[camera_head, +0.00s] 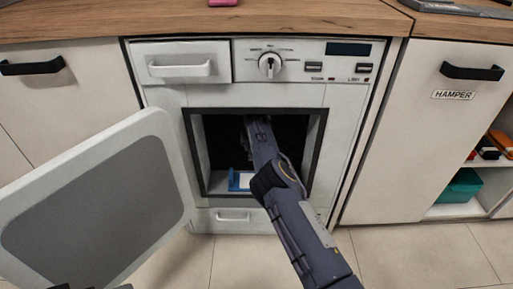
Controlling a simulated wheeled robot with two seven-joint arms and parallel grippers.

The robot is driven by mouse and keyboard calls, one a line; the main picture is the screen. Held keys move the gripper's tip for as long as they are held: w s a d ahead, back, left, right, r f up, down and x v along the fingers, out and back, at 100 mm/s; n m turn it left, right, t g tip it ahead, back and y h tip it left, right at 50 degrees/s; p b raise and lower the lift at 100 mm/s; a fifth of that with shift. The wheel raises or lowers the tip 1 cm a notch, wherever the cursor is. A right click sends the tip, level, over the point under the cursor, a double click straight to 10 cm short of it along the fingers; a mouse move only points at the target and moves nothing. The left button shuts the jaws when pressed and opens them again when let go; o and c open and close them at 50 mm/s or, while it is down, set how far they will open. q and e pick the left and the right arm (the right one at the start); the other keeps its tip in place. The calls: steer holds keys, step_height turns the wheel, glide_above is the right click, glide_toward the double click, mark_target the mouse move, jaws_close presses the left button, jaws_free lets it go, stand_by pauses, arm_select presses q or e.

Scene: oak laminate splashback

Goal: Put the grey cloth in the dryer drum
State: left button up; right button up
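The white dryer (165,97) stands under the counter with its square drum opening (187,150) uncovered. Its door (160,122) is swung open to the left. My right arm (290,205) comes up from the bottom right and reaches through the opening into the dark drum. My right gripper is hidden in there, behind the arm and in shadow, so its fingers and anything in them do not show. I cannot make out the grey cloth anywhere. My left gripper cannot be made out; only small dark parts show at the bottom left edge.
A blue and white item (238,181) lies at the lower edge of the opening. A wooden counter (280,18) runs above. A closed cabinet marked HAMPER (420,140) and open shelves with a teal box (460,187) stand to the right. The floor in front is clear.

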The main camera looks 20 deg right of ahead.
steer(key=shift+f, duration=0.6)
steer(key=o, duration=1)
steer(key=shift+o, duration=0.2)
steer(key=shift+r, duration=0.3)
steer(key=p+v, duration=0.1)
steer(key=v, duration=0.3)
steer(key=shift+w+r+p, duration=0.15)
steer(key=shift+w+p, duration=0.05)
steer(key=shift+p, duration=0.2)
steer(key=s+a+p, duration=0.1)
steer(key=s, duration=0.2)
steer(key=s+a+p, duration=0.1)
steer(key=s, duration=0.3)
steer(key=s+a+p, duration=0.1)
steer(key=s+p, duration=0.1)
steer(key=s, duration=0.1)
steer(key=shift+s, duration=0.15)
steer(key=shift+s+a+f, duration=0.15)
steer(key=shift+s+f, duration=0.1)
steer(key=shift+s, duration=0.4)
